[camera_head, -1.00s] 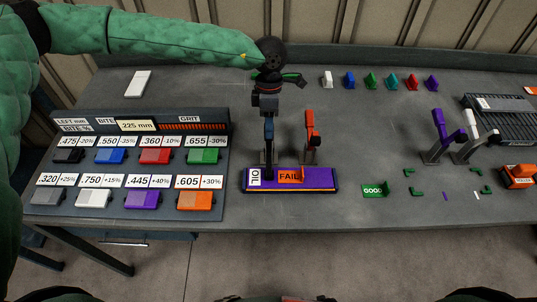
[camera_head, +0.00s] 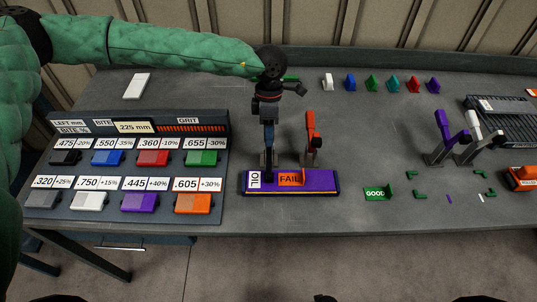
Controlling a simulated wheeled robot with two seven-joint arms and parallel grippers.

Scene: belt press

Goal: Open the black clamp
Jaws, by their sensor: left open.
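My left gripper (camera_head: 269,176) hangs down from the green-sleeved arm over the left part of the purple belt press (camera_head: 322,186). I see it edge-on, and its jaws are open. The black clamp is largely hidden behind the gripper; a grey metal bracket (camera_head: 263,160) shows beside the fingers at the press's back edge. I cannot tell whether the fingers touch the clamp's lever. An orange clamp (camera_head: 311,124) stands to the right with its lever upright. The press front carries a white OIL label (camera_head: 255,180) and an orange FAIL label (camera_head: 290,179). My right gripper is not in view.
A panel of coloured, labelled blocks (camera_head: 130,213) lies to the left. Several small coloured pieces (camera_head: 371,83) stand in a row at the back. Purple (camera_head: 441,125) and white levers (camera_head: 474,124) stand at the right. A green GOOD sign (camera_head: 376,193) lies right of the press.

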